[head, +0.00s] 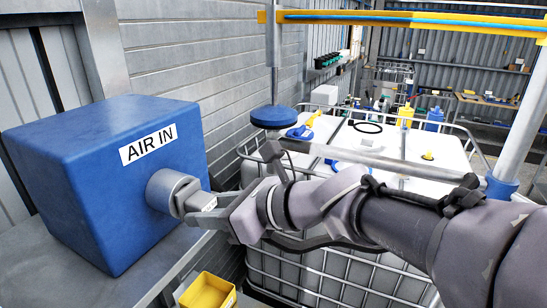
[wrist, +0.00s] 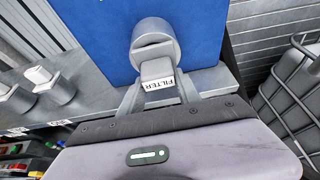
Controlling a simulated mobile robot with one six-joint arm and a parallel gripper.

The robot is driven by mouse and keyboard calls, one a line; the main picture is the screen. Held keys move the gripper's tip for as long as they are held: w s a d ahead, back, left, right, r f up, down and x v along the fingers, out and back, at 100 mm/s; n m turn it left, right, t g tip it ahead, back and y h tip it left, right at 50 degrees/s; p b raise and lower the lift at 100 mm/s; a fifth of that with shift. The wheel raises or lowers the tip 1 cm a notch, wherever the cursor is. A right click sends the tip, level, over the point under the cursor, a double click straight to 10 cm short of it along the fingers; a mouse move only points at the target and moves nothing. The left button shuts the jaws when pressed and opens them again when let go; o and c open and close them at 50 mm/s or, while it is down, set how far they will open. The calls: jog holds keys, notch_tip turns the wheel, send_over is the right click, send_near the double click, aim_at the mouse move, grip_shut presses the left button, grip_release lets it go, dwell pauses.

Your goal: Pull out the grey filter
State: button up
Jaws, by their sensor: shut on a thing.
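The grey filter (wrist: 157,75) is a block with a white "FILTER" label, set in a round grey socket (wrist: 153,42) on the front of a blue box (head: 100,170) marked "AIR IN". In the head view the filter (head: 201,201) sticks out of the socket toward my gripper (head: 218,212). My gripper is shut on the filter, with a finger on each side of it; it also shows in the wrist view (wrist: 159,92). How deep the filter sits in the socket is hidden.
The blue box stands on a grey metal shelf (head: 165,262). A yellow bin (head: 208,290) sits below. A caged white tank (head: 390,160) stands close to the right, under my arm. Two white-capped grey fittings (wrist: 55,85) are left of the filter in the wrist view.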

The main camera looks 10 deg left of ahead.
jog(key=s+d, duration=0.2)
jog(key=d, duration=0.5)
jog(key=shift+s+d, duration=0.2)
jog(key=shift+d, duration=0.2)
